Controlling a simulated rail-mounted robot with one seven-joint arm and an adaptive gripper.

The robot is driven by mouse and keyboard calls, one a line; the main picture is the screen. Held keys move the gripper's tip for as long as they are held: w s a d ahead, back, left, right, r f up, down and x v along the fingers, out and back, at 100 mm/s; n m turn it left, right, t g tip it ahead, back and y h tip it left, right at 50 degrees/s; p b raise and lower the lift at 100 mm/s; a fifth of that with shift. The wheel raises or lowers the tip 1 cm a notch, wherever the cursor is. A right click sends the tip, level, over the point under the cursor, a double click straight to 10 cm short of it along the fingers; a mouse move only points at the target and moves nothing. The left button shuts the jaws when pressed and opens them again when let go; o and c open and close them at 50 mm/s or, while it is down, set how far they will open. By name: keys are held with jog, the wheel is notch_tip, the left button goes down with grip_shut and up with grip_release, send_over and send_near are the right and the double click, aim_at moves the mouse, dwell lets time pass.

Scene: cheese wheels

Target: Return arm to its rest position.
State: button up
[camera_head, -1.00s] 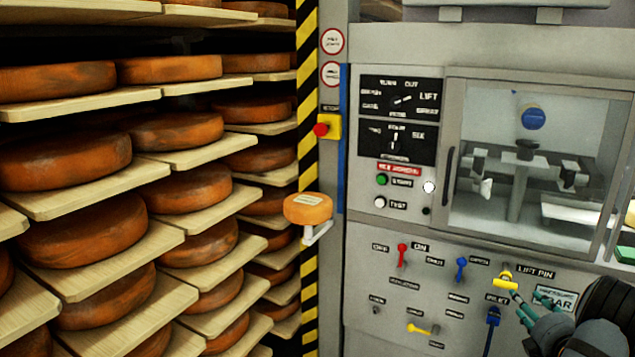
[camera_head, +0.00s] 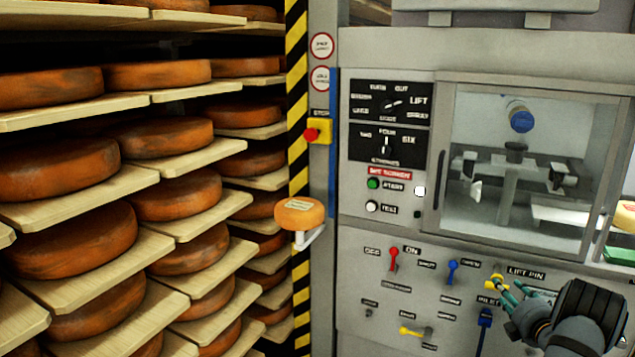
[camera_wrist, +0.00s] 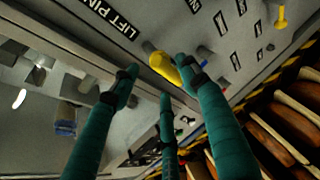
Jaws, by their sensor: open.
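My gripper (camera_head: 503,291) is at the lower right in the head view, in front of the machine's control panel. Its green fingers overlap the yellow lift pin lever (camera_head: 491,285) and partly hide it. In the wrist view my gripper (camera_wrist: 158,80) shows its green fingers spread apart. The yellow lever (camera_wrist: 164,68) appears between the fingertips there, close to them. Whether a finger touches it I cannot tell. Nothing is held.
A grey machine with a glass-fronted chamber (camera_head: 527,160) stands behind the panel. Red (camera_head: 394,258) and blue (camera_head: 452,271) levers are left of my gripper. Cheese wheels (camera_head: 75,240) fill shelves at left. One small cheese (camera_head: 299,213) sits on a bracket by the striped post (camera_head: 297,100).

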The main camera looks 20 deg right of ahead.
jog(key=w+a+p+v, duration=0.1)
jog(key=a+p+v, duration=0.1)
jog(key=p+v, duration=0.75)
jog(key=x, duration=1.3)
jog(key=shift+d+f+p, duration=0.1)
jog(key=shift+d+p, duration=0.15)
jog(key=shift+p, duration=0.15)
